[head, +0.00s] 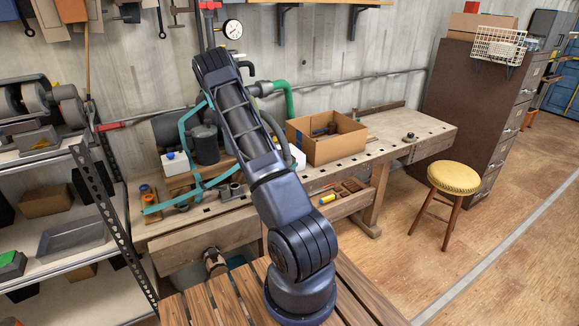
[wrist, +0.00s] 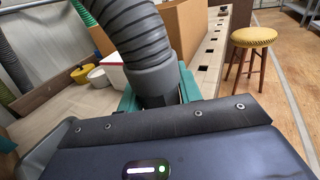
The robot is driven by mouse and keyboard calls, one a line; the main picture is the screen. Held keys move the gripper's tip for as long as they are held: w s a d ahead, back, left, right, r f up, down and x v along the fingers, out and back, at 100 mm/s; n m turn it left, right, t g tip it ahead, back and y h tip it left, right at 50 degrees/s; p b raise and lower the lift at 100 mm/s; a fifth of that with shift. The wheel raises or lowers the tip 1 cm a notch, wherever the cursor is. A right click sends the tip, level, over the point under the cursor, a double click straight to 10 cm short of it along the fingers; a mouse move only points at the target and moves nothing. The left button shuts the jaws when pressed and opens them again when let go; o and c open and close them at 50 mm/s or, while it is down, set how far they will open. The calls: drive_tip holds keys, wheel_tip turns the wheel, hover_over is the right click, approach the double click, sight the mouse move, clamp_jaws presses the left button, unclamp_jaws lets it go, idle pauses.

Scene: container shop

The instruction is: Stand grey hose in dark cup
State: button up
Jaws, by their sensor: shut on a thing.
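The grey hose (wrist: 140,35) is a thick ribbed tube with a smooth cuff (wrist: 152,82) at its lower end. It fills the upper middle of the wrist view and leans to the upper left. My gripper (wrist: 158,100) is shut on it at the cuff, with teal jaws at both sides. In the head view my arm reaches over the bench and hides most of the hose, so I cannot make out the grip there. A dark cylindrical vessel (head: 206,146), probably the dark cup, stands on the bench left of my arm. The cup cannot be made out in the wrist view.
An open cardboard box (head: 328,148) stands on the workbench (head: 420,127) right of my arm. A yellow stool (head: 453,178) and open floor lie to the right. Metal shelves (head: 75,225) stand left.

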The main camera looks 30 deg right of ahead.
drive_tip(key=shift+f, duration=0.6)
drive_tip(key=o, duration=1.2)
drive_tip(key=shift+r, duration=0.1)
wheel_tip(320, 180, up, 20)
drive_tip(key=shift+f, duration=0.1)
idle(0.3)
idle(0.5)
